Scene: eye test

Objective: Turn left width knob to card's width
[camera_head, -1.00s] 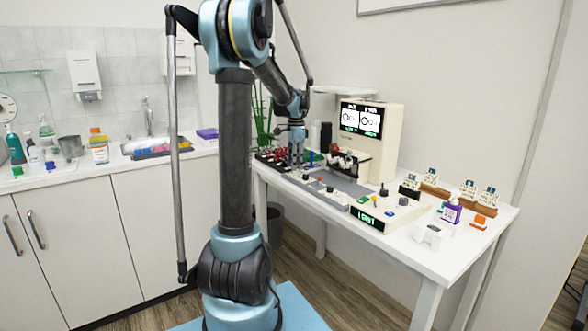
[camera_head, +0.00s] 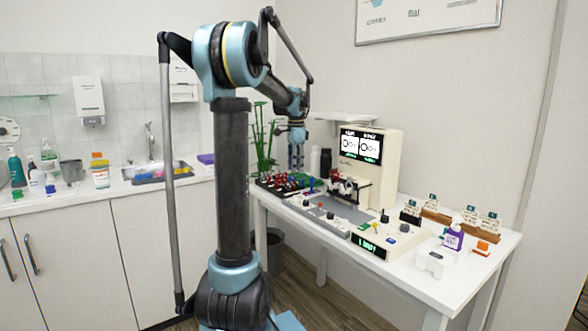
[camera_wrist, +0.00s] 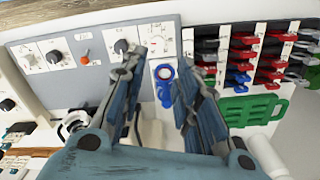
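My gripper (camera_head: 296,162) hangs above the left part of the table, its fingers pointing down. In the wrist view its two blue fingers (camera_wrist: 158,74) are apart with nothing held between them. A grey panel (camera_wrist: 70,70) carries two black knobs on white dials, one near the left finger (camera_wrist: 121,46) and one farther left (camera_wrist: 54,56). An orange-red knob (camera_wrist: 85,60) sits between them. The panel also shows in the head view (camera_head: 347,212). The knob labels are too small to read. I cannot tell which item is the card.
A blue ring-shaped part (camera_wrist: 164,72) shows between the fingers. A rack of red, black and blue pieces (camera_wrist: 240,60) and a green piece (camera_wrist: 255,108) are at right. A lit screen (camera_head: 361,146) stands behind the panel. A white box (camera_head: 434,260) stands at the table's front right.

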